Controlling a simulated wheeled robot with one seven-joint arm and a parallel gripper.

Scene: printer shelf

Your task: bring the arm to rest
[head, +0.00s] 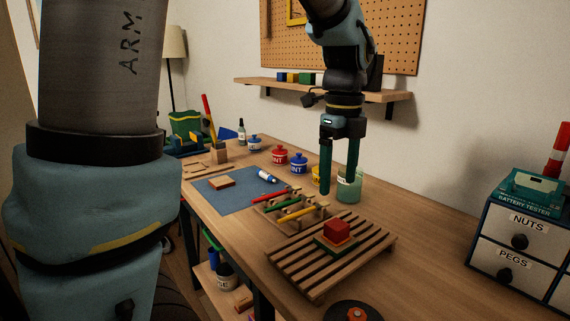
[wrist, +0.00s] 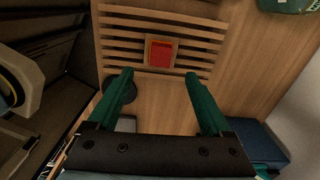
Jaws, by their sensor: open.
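My gripper (head: 340,190) has two dark green fingers spread apart and pointing down. In the head view it hangs above the workbench, in front of the pale green jar and behind the slatted rack. In the wrist view my gripper (wrist: 160,85) is open, with nothing between the fingers. A red block (head: 337,231) sits on a larger block (head: 334,245) with a green side, on the wooden slatted rack (head: 290,266). The red block (wrist: 160,54) also shows in the wrist view, beyond the fingertips.
A pale green jar (head: 350,187) stands close by the right finger. A rack of colored sticks (head: 292,209), a blue mat (head: 215,196) and paint pots (head: 279,154) lie left. A drawer cabinet (head: 512,250) stands right. A wall shelf (head: 310,87) is behind the arm.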

